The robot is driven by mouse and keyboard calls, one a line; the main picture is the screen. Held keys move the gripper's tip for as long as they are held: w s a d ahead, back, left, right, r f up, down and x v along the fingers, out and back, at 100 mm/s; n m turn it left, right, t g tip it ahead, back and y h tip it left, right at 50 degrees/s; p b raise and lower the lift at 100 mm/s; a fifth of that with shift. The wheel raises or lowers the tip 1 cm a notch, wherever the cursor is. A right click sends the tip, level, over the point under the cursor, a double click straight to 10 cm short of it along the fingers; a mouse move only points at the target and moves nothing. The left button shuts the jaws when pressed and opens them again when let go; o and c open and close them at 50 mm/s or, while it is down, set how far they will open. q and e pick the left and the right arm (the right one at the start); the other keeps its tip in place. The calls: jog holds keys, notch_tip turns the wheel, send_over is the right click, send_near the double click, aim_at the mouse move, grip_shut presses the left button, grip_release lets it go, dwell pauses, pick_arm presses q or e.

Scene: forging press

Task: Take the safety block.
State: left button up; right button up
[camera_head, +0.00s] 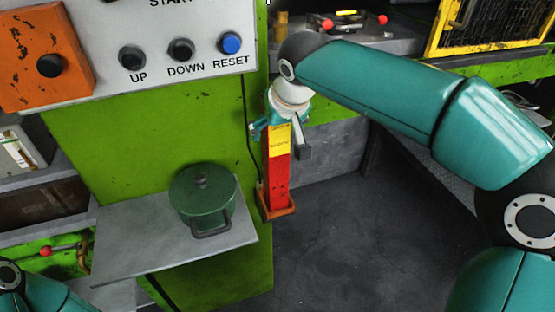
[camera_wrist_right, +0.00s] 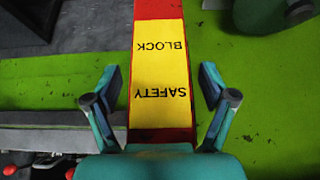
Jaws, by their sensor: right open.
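The safety block (camera_head: 277,179) is a tall red bar with a yellow label. It stands upright in a small orange holder (camera_head: 277,206) on the side of the green press. In the right wrist view the block (camera_wrist_right: 160,80) runs up the middle, its label reading SAFETY BLOCK upside down. My right gripper (camera_head: 279,135) is at the block's upper part. In the wrist view its open fingers (camera_wrist_right: 160,88) stand on either side of the label, with gaps to the block on both sides. Part of my left arm shows at the lower left; its gripper is out of view.
A grey shelf (camera_head: 135,247) carries a green lidded pot (camera_head: 202,196) left of the block. A control panel (camera_head: 140,45) with several buttons is above it. A dark cable hangs just left of the block. Clear floor (camera_head: 350,250) lies to the right.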

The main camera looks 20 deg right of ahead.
grip_shut()
jog(key=shift+r, duration=0.15)
dwell(0.4)
jog(key=shift+r, duration=0.1)
